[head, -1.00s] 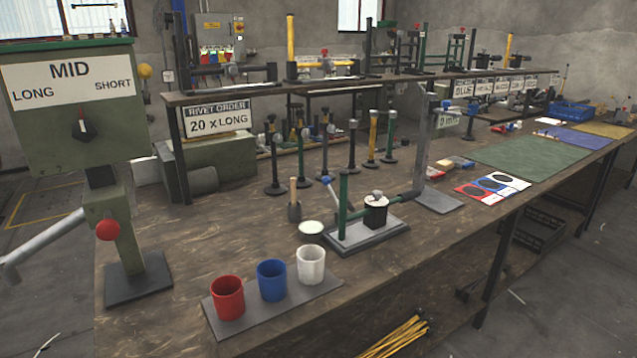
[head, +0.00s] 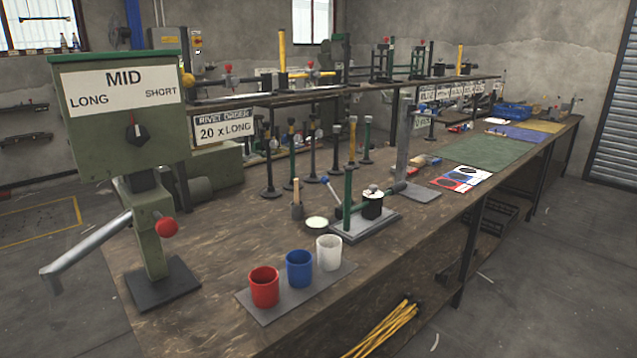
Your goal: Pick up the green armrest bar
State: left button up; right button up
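A green upright bar (head: 347,196) stands on a grey base plate (head: 372,227) on the workbench, a little right of the middle of the head view. A small black cylinder (head: 373,205) and a blue-tipped lever (head: 331,187) are beside it on the same fixture. I cannot tell for sure that this bar is the armrest bar; other green parts stand on the rear shelf, such as a green-framed stand (head: 430,60). Neither of my grippers shows in the head view.
A green press with a MID dial (head: 125,110) stands at the bench's left end. Red (head: 264,288), blue (head: 299,270) and white (head: 329,253) cups stand near the front edge. Yellow rods (head: 385,330) lie below the bench. Open floor (head: 560,270) lies at the right.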

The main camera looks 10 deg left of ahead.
aim_at(373, 213)
jog(key=k+j, duration=0.1)
jog(key=j, duration=0.2)
jog(key=k+j+z, duration=0.15)
jog(key=j, duration=0.4)
jog(key=j+z, duration=0.1)
jog(key=j, duration=0.4)
jog(key=k+j+z, duration=0.1)
jog(key=j, duration=0.4)
jog(key=l+u, duration=0.1)
jog(key=u, duration=0.25)
jog(key=i+l+u, duration=0.1)
jog(key=u, duration=0.3)
jog(key=l+u, duration=0.2)
jog(key=u, duration=0.15)
jog(key=l+u, duration=0.25)
jog(key=l, duration=0.2)
jog(key=l+u, duration=0.4)
jog(key=l, duration=0.4)
jog(key=k+l+u, duration=0.1)
jog(key=l, duration=1.3)
jog(key=i, duration=0.05)
